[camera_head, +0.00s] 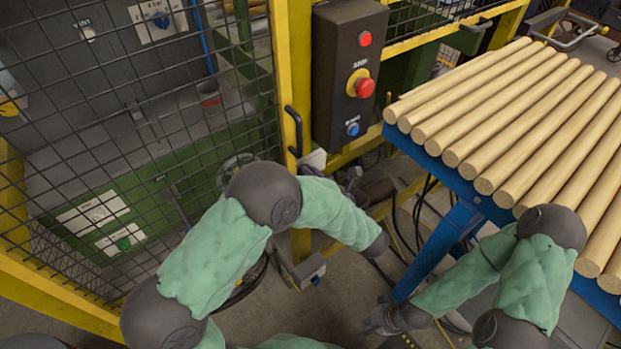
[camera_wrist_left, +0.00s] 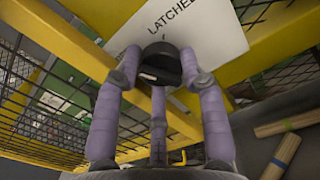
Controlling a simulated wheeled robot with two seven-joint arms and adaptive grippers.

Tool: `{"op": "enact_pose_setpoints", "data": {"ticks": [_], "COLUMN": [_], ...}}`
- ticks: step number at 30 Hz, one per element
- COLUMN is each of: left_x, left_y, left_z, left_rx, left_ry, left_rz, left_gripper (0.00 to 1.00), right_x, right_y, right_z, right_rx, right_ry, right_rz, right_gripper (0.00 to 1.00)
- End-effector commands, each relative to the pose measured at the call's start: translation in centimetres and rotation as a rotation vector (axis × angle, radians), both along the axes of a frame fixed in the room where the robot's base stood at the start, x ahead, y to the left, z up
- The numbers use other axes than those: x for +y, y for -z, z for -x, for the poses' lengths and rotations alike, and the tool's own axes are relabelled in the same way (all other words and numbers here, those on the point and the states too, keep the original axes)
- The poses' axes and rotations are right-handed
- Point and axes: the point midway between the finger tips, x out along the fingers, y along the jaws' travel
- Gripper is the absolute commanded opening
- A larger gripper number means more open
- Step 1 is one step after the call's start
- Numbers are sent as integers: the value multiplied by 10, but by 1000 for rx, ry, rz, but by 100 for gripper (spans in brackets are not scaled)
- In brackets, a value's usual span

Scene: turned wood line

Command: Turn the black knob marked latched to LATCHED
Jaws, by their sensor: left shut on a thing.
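The black knob (camera_wrist_left: 160,66) sits on a white plate (camera_wrist_left: 205,32) fixed to a yellow frame bar, seen in the left wrist view. The plate reads "LATCHE", with the rest cut off at the top, and a short tick shows above the knob. A pale mark shows on the knob's lower left; I cannot tell its exact setting. My left gripper (camera_wrist_left: 159,70) is shut on the knob, with fingers on both sides and a third below. In the head view the left forearm largely hides this gripper. My right gripper (camera_head: 378,320) hangs low, apart from the knob; its opening is unclear.
A dark control box (camera_head: 347,75) with red and blue buttons stands above the left gripper. A yellow-framed mesh guard (camera_head: 150,120) with a black handle (camera_head: 293,130) is at left. Wooden rods (camera_head: 510,110) lie on a blue rack (camera_head: 440,175) at right. Cables hang between.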

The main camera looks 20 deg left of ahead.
Motion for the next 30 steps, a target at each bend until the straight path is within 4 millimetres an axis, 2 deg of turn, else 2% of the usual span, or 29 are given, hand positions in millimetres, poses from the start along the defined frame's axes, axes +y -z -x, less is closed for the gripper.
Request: {"op": "enact_pose_setpoints", "data": {"ticks": [1,11,22,30], "left_x": [-1,-2,-3,-3], "left_y": [-7,-9,-10,-9], "left_z": [-3,-5,-6,-6], "left_rx": [13,259,537,586], "left_ry": [0,-2,-2,-3], "left_rz": [-24,-217,-432,-472], "left_gripper": [8,8,8,9], "right_x": [0,0,0,0], "right_y": [1,0,-11,-11], "right_z": [0,0,0,0], "right_rx": [0,0,0,0], "right_ry": [0,0,0,0], "right_rz": [0,0,0,0], "right_gripper": [0,0,0,0]}}
